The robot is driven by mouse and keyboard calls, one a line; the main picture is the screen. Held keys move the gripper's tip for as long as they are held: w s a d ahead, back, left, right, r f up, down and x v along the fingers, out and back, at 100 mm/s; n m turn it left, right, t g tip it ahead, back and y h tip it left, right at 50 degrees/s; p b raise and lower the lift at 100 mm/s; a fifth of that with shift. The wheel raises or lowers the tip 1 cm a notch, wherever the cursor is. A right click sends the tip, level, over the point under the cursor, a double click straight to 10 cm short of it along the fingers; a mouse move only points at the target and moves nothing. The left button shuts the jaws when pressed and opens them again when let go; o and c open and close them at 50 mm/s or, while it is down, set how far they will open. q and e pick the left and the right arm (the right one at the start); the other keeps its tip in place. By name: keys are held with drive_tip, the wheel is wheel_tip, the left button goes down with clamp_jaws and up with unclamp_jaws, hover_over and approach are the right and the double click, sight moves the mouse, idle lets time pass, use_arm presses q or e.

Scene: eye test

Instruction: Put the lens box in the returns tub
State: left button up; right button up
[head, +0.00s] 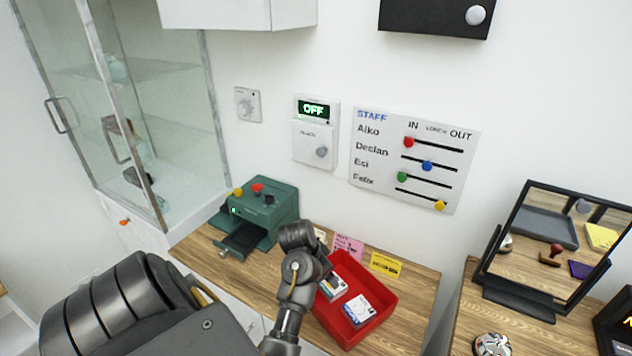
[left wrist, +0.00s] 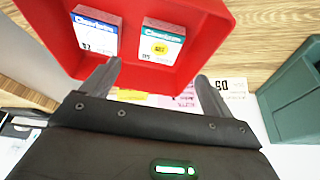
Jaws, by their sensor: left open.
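The red tub (head: 378,283) stands on the wooden counter, and it also shows in the left wrist view (left wrist: 222,22). Two small white boxes lie inside it. One has a blue band (left wrist: 95,36); the other has a teal band and a round yellow mark (left wrist: 162,43). In the head view the blue-banded box (head: 357,310) is nearer the front, and the other (head: 333,288) is partly hidden by my arm. I cannot tell which is the lens box. My left gripper (left wrist: 158,70) is open and empty at the tub's edge, fingers pointing toward the boxes. My right gripper is out of view.
A green machine (head: 262,205) with an open drawer (head: 238,242) stands left of the tub. Pink (head: 348,246) and yellow (head: 387,264) cards stand behind the tub. A framed mirror (head: 552,240) stands on the right counter. A glass cabinet (head: 150,100) is at left.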

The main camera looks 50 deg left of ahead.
use_arm(q)
drive_tip(key=v, duration=0.5)
drive_tip(key=shift+s+r, duration=0.1)
drive_tip(key=shift+r, duration=0.25)
